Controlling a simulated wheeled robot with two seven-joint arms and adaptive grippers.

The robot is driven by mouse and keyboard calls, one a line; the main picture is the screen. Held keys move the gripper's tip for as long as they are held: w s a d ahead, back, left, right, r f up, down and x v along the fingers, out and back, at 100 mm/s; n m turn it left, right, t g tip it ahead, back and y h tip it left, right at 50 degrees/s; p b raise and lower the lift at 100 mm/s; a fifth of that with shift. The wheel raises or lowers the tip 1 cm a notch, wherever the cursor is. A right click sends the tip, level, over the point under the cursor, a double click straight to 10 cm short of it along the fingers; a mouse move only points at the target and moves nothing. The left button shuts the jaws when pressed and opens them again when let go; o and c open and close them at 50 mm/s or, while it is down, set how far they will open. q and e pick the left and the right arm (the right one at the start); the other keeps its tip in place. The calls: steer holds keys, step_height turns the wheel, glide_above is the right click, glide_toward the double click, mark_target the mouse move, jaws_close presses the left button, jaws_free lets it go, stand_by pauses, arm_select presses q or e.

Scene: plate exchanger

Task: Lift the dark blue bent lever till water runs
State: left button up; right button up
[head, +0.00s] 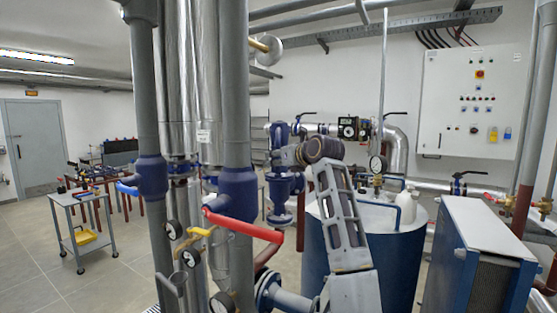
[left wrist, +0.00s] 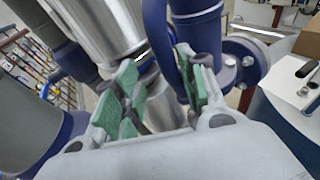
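A dark blue bent lever (left wrist: 160,38) shows in the left wrist view as a curved bar coming down from the top edge, beside a dark blue flanged column (left wrist: 197,25). My left gripper (left wrist: 158,75) is open; its green-padded fingers stand apart on either side of the bar's lower stretch. I cannot tell whether they touch it. In the head view my left gripper (head: 288,155) is at the dark blue pump-like column (head: 281,137) and hides part of it, so the lever is not clear there. No running water shows. My right gripper is not in view.
Vertical grey pipes (head: 237,90) with a red lever (head: 245,224) stand left of my arm. A blue drum (head: 398,262) and a blue-and-grey plate unit (head: 487,235) stand to the right. A cart (head: 85,197) stands on open floor at far left.

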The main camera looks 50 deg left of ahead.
arm_select(q)
steer(key=v, duration=1.1)
steer(key=shift+d, duration=0.4)
steer(key=shift+r, duration=0.1)
